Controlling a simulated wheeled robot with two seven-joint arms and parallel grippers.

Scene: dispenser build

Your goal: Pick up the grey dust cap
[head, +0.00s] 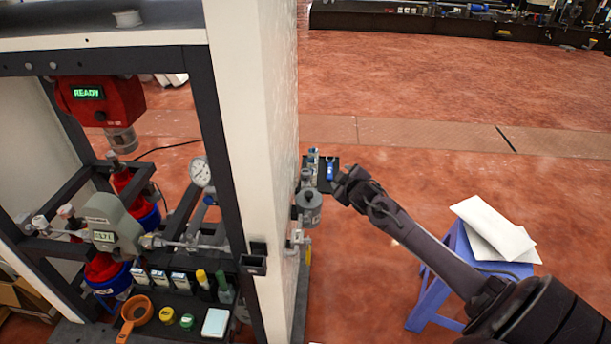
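A small round light-grey piece (127,18) sits on the dark top of the dispenser frame at the upper left; it may be the grey dust cap, but I cannot be sure at this size. My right gripper (343,186) is to the right of the white panel, far from that piece. It is beside a small dark shelf (343,163). Its fingers are small and dark, so I cannot tell whether they are open or shut. My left gripper is not in view.
The white panel (268,130) stands between the dispenser and my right arm. A red READY unit (122,93), gauge (200,171) and grey meter (112,222) fill the frame. An orange-handled strainer (137,309) lies low. A blue stool (430,292) holds white sheets (492,228).

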